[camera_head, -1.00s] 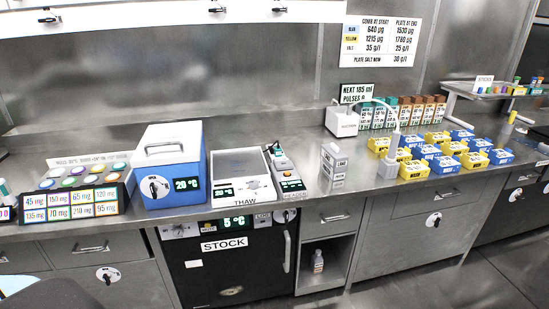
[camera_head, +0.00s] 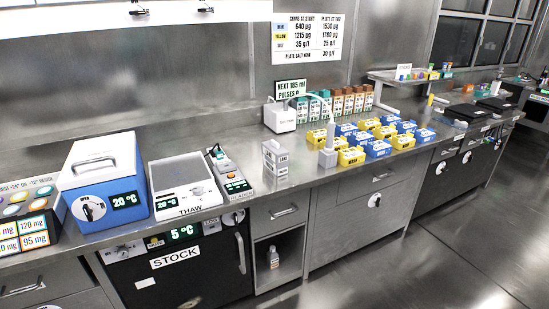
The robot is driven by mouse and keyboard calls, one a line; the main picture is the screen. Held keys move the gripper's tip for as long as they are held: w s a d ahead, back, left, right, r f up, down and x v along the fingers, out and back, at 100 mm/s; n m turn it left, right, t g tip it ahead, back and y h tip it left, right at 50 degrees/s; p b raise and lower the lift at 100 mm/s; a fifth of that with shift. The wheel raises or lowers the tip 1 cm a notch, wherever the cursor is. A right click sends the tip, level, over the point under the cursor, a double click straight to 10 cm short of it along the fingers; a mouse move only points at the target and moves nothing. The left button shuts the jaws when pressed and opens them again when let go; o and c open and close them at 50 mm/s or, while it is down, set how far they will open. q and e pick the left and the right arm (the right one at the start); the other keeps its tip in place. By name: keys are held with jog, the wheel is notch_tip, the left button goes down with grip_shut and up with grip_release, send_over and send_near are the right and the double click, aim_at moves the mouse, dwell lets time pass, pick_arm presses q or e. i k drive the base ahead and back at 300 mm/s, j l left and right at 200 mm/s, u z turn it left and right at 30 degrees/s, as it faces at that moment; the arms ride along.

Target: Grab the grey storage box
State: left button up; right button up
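No thing in view is plainly a grey storage box. A small pale grey stacked holder with labels (camera_head: 275,160) stands on the steel counter, right of the scale-like device; I cannot tell whether it is the box. A blue box with a pale grey lid and handle (camera_head: 103,180) stands on the counter at left, its display reading 20 °C. Neither of my grippers is in view.
The steel counter (camera_head: 225,139) runs from the left toward the far right. Blue and yellow boxes (camera_head: 378,149) stand in rows on it. A raised shelf (camera_head: 420,77) and dark flat devices (camera_head: 468,112) are farther right. The floor (camera_head: 440,230) in front is clear.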

aim_at(276, 157)
jog(key=i+z, duration=0.25)
jog(key=i, duration=0.25)
jog(key=i+j+z, duration=0.25)
jog(key=i, duration=0.3)
jog(key=i+j+z, duration=0.25)
jog(key=i, duration=0.25)
